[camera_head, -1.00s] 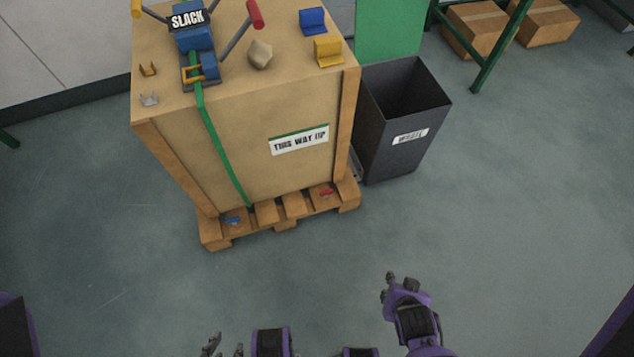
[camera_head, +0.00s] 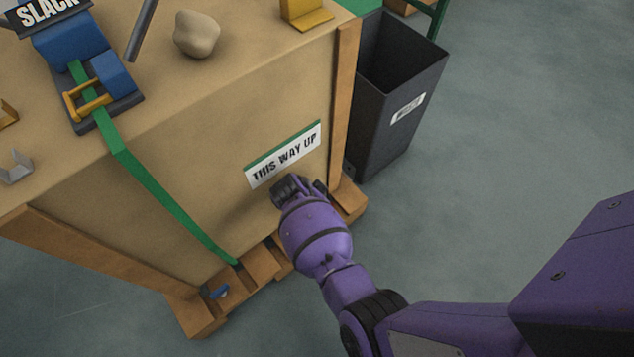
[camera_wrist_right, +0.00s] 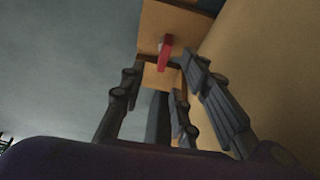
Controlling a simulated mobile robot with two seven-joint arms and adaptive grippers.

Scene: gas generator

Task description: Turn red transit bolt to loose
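The red transit bolt (camera_wrist_right: 165,54) shows in the right wrist view, on the wooden pallet block (camera_wrist_right: 170,28). In the head view it is hidden behind my right arm. My right gripper (camera_head: 302,188) is low in front of the crate's front face, near the pallet's right part. In the wrist view my right gripper (camera_wrist_right: 164,88) has its fingers spread apart, with the red bolt beyond the tips and between them. Nothing is seen held, and I cannot see contact with the bolt. My left gripper is not in view.
The large crate (camera_head: 190,190) stands on the pallet (camera_head: 263,263), with a blue piece (camera_head: 220,291) at the pallet's left. A green strap (camera_head: 165,195) runs down the crate. A dark waste bin (camera_head: 393,125) stands right of it. The floor to the right is open.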

